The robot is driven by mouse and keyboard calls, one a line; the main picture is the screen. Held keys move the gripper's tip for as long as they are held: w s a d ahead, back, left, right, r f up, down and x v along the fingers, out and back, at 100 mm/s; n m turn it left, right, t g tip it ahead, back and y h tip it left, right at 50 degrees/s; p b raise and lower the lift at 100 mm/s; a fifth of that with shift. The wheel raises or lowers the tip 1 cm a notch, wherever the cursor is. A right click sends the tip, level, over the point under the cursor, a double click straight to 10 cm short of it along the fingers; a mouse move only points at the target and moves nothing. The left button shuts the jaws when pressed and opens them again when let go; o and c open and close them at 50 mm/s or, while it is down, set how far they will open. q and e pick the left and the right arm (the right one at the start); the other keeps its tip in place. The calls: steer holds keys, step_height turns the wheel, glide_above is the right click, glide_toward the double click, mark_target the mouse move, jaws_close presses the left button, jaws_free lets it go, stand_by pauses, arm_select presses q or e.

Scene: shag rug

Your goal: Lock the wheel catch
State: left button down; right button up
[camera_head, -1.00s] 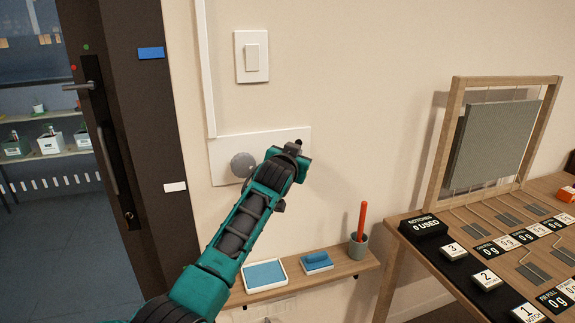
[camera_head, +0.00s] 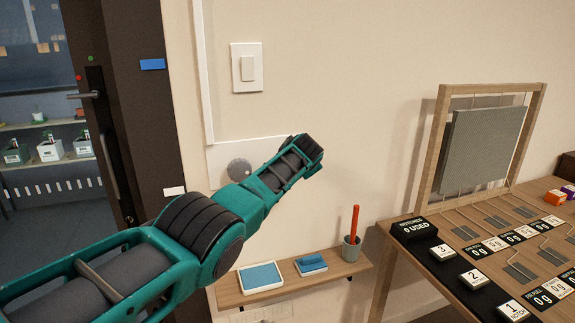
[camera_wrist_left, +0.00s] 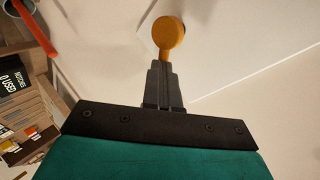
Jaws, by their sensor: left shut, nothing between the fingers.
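A grey round wheel knob (camera_head: 240,169) sits on a white wall plate (camera_head: 216,178) in the head view, just left of my left wrist. In the left wrist view, an orange lever with a rounded end (camera_wrist_left: 169,31) stands out from a pale surface; I take it to be the catch. It is hidden behind my arm in the head view. My left gripper (camera_wrist_left: 165,64) is shut and empty, its fingertips right at the narrow lower end of the orange lever. I cannot tell whether they touch. The right gripper is not in view.
A light switch (camera_head: 247,68) is above the plate. A wooden table (camera_head: 470,235) stands right, a dark door left.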

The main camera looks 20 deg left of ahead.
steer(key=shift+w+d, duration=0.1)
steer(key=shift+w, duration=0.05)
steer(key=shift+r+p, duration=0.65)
steer(key=shift+p, duration=0.05)
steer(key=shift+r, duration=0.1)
